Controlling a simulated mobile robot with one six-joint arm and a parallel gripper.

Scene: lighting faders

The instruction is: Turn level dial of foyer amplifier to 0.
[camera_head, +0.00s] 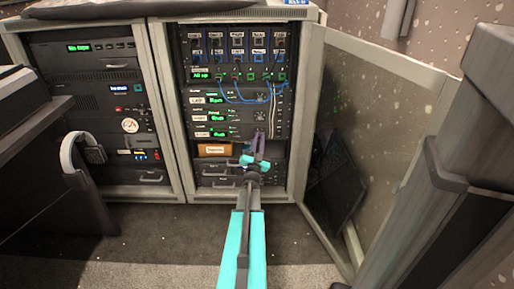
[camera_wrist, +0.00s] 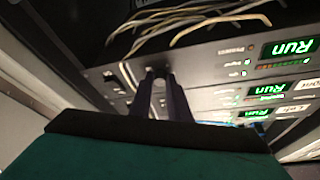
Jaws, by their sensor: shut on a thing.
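The rack holds a stack of three amplifiers with green displays. The lowest of them (camera_head: 222,134) is the one my gripper (camera_head: 260,134) reaches in the head view. I cannot read its name label clearly. In the wrist view my gripper's dark fingers (camera_wrist: 159,76) are closed on a small dial at that amplifier's front panel. The fingers cover the dial almost wholly, so its pointer and scale are hidden. The amplifier's green display (camera_wrist: 289,48) seems to read "Run" in the wrist view.
Blue and pale cables (camera_head: 240,98) hang across the rack front above the amplifiers; pale cables (camera_wrist: 190,20) also run close to the fingers. An open glass door (camera_head: 375,130) stands to the right. An orange-brown labelled box (camera_head: 215,149) sits below the amplifiers.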

